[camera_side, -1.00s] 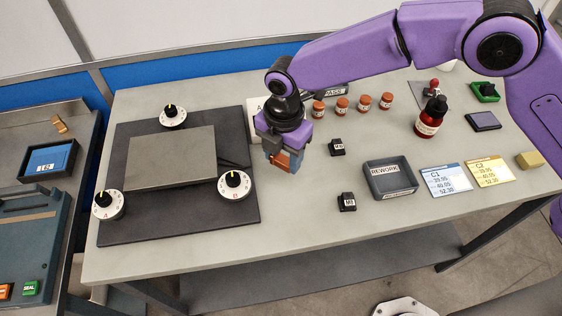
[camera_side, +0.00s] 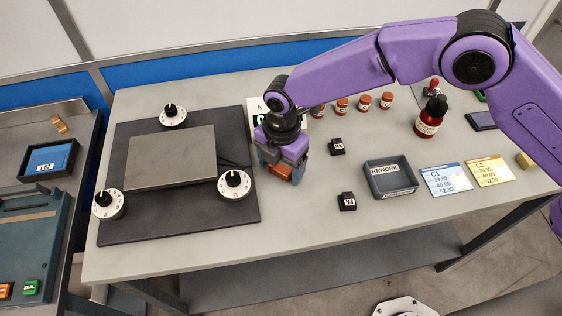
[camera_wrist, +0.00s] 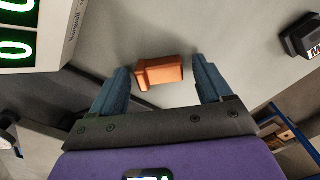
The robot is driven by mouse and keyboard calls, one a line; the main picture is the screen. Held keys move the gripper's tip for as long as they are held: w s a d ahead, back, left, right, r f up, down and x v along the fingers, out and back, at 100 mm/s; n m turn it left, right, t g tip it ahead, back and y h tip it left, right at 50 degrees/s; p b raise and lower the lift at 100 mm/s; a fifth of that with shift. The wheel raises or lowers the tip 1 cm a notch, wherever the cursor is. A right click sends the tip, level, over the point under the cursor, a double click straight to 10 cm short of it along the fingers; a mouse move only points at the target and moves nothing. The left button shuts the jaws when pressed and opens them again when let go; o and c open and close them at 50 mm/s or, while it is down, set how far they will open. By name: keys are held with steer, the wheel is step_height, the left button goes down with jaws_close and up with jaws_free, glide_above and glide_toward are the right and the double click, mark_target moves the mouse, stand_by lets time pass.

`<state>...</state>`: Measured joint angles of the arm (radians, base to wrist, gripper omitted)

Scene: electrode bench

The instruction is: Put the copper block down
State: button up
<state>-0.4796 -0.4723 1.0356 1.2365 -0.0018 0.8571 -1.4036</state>
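The copper block (camera_side: 281,172) is low at the table top, to the right of the dark base plate, and partly hidden by my gripper (camera_side: 280,174) in the side view. In the wrist view the orange-brown block (camera_wrist: 161,72) lies between the fingertips of my gripper (camera_wrist: 162,80). A gap shows between the block and the right finger, and a narrower one at the left finger. My gripper is open around the block. The block appears to rest on the grey table.
A dark plate (camera_side: 240,125) with a grey slab and three dials lies left of my gripper. A display with green digits (camera_wrist: 30,35) stands close by. Small black blocks (camera_side: 337,147) and (camera_side: 347,202) and the REWORK tray (camera_side: 390,194) are to the right, with bare table between.

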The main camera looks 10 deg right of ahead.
mark_target(281, 168)
step_height(281, 168, up, 12)
steer(key=shift+r, duration=0.15)
stand_by(0.5)
steer(key=s+d+r+m, duration=0.25)
steer(key=s+d, duration=0.25)
steer(key=d, duration=0.4)
steer(key=s+d+r+m, duration=0.2)
steer(key=s+d+m, duration=0.25)
steer(key=d, duration=0.55)
steer(key=s+d+r+m, duration=0.3)
steer(key=s+d, duration=0.2)
steer(key=d, duration=0.4)
steer(key=s+d+f+m, duration=0.2)
steer(key=s+d+m, duration=0.2)
steer(key=s+d, duration=0.5)
steer(key=d, duration=0.3)
steer(key=shift+s+d, duration=0.25)
steer(key=shift+d, duration=0.1)
